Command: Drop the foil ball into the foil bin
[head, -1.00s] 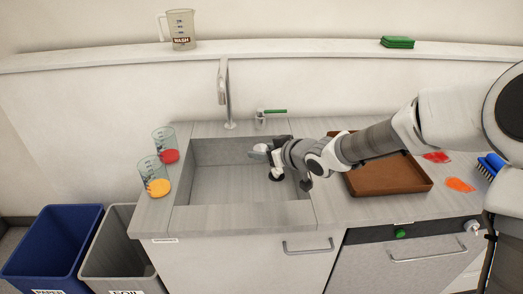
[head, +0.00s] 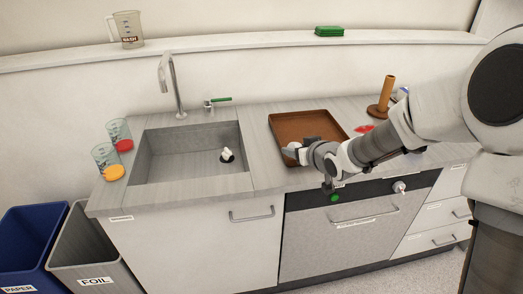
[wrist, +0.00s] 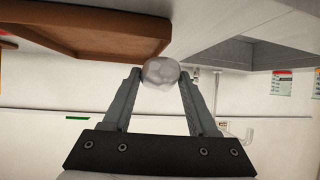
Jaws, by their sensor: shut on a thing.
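My gripper (wrist: 160,76) is shut on the foil ball (wrist: 161,72), a crumpled silvery-grey ball held between the two fingertips in the wrist view. In the head view the ball (head: 290,150) shows at the end of my arm, in front of the brown tray's left part. The foil bin (head: 84,247) is a grey open bin on the floor at the lower left, with a FOIL label on its front. My gripper is well to the right of it, across the sink. The bin's bottom is hidden.
A blue PAPER bin (head: 28,245) stands left of the foil bin. The sink (head: 190,168), its faucet (head: 172,85) and two beakers with red (head: 124,145) and yellow (head: 114,172) discs lie between. The brown tray (head: 300,120) is on the counter behind my gripper.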

